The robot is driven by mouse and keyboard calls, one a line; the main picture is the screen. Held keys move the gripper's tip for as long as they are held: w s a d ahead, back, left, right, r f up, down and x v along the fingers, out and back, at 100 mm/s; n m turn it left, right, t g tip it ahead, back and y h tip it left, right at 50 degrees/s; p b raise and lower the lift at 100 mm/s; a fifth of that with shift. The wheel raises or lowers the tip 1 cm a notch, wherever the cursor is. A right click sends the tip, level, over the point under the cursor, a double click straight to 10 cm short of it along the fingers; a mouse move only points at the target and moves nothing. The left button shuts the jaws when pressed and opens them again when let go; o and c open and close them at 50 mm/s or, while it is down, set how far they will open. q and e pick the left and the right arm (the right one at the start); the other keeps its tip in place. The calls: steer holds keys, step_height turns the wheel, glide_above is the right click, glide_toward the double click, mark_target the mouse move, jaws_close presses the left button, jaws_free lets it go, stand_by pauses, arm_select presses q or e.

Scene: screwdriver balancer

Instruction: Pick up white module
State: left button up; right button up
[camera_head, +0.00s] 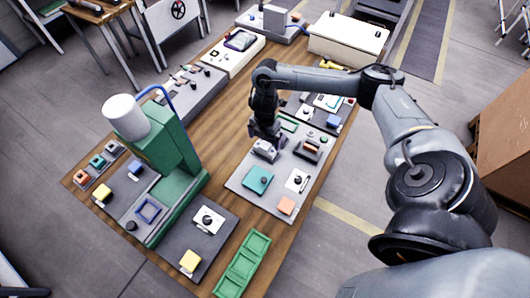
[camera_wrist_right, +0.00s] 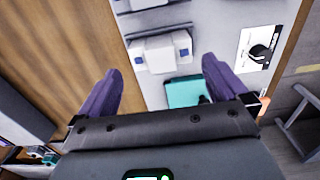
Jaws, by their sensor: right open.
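The white module (camera_head: 265,150) sits on the light grey board (camera_head: 240,185) on the wooden table. In the right wrist view, the white module (camera_wrist_right: 160,52) is a white block with small blue parts on its sides. My right gripper (camera_head: 266,135) is just above it in the head view, partly covering it. In the right wrist view its two purple fingers (camera_wrist_right: 163,70) are spread apart, one to each side of the module, with nothing held. I cannot tell how high the fingertips are above the board. My left gripper is not in view.
A teal module (camera_head: 258,180), a white plate with a black knob (camera_head: 297,181) and an orange block (camera_head: 286,205) share the board. A green machine (camera_head: 170,150) stands to the left. A green tray (camera_head: 243,263) lies at the front. Bare wood separates machine and board.

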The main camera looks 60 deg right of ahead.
mark_target(265, 145)
steer(key=shift+f, duration=0.85)
step_height(265, 145, down, 3)
steer(key=shift+s+f+b, duration=0.1)
steer(key=shift+b, duration=0.85)
steer(key=shift+f, duration=0.7)
steer(key=shift+c, duration=0.8)
steer(key=c, duration=0.6)
steer(key=shift+r, duration=0.1)
